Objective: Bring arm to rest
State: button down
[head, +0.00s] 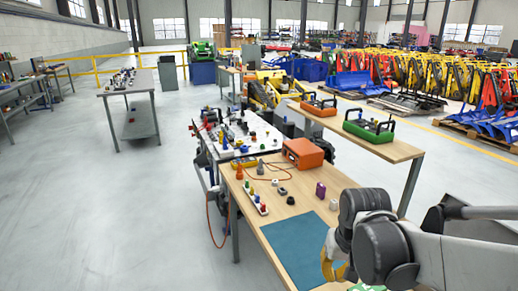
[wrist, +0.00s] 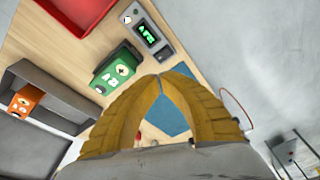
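My arm (head: 425,250) reaches in from the right in the head view, over the right side of the wooden workbench (head: 285,212). My gripper (head: 338,270) hangs at its end near the right edge of the blue mat (head: 293,250), partly hidden by my arm. In the wrist view, the yellow fingers of my gripper (wrist: 163,80) arch together and their tips meet. Nothing shows held between them. Through the gap behind the tips I see part of the blue mat (wrist: 168,116).
An orange box (head: 304,153), a purple block (head: 320,190) and a strip with small coloured pieces (head: 256,198) stand on the bench. A raised shelf (head: 385,147) carries an orange carrier (head: 318,106) and a green carrier (head: 369,130). The floor at left is open.

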jog(key=s+r+n+t, duration=0.1)
jog(key=s+r+t, duration=0.4)
jog(key=s+r, duration=0.2)
jog(key=shift+s, duration=1.3)
